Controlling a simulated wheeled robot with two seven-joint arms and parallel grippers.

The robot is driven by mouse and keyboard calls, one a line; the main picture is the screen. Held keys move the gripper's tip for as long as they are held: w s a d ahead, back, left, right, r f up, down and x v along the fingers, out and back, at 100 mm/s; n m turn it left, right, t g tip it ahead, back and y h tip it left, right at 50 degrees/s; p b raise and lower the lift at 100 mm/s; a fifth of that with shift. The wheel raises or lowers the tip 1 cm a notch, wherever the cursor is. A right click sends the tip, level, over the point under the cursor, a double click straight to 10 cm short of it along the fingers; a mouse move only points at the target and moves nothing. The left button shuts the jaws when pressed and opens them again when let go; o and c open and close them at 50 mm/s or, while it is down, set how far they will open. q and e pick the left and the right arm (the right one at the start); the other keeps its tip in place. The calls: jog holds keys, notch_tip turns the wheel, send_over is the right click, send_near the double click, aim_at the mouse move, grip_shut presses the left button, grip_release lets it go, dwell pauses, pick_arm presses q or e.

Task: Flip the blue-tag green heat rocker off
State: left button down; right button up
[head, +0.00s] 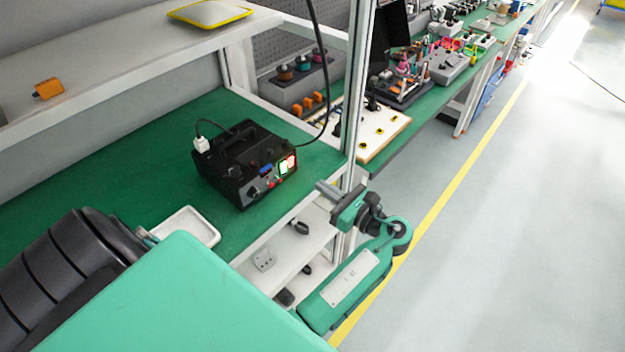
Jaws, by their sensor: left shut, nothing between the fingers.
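A black coder box (245,165) stands on the green bench top. Its front panel, facing lower right, has a blue tag (266,169) and beside it a lit green rocker (284,167). A red-orange lit rocker (292,160) sits right next to the green one. Which way the green rocker is tipped is too small to tell. My left gripper (325,190) is shut and empty, in front of and to the right of the panel, apart from it, its fingers pointing toward the box. My right gripper is not in view.
A metal post (354,100) rises just behind my left gripper, at the bench corner. A black cable hangs beside it. A white tray (187,226) lies on the bench front left. A lower shelf (283,250) holds small parts. The bench left of the box is clear.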

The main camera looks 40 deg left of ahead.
pick_arm(q)
jog(key=shift+s+d+r, duration=0.15)
jog(key=shift+d, duration=1.2)
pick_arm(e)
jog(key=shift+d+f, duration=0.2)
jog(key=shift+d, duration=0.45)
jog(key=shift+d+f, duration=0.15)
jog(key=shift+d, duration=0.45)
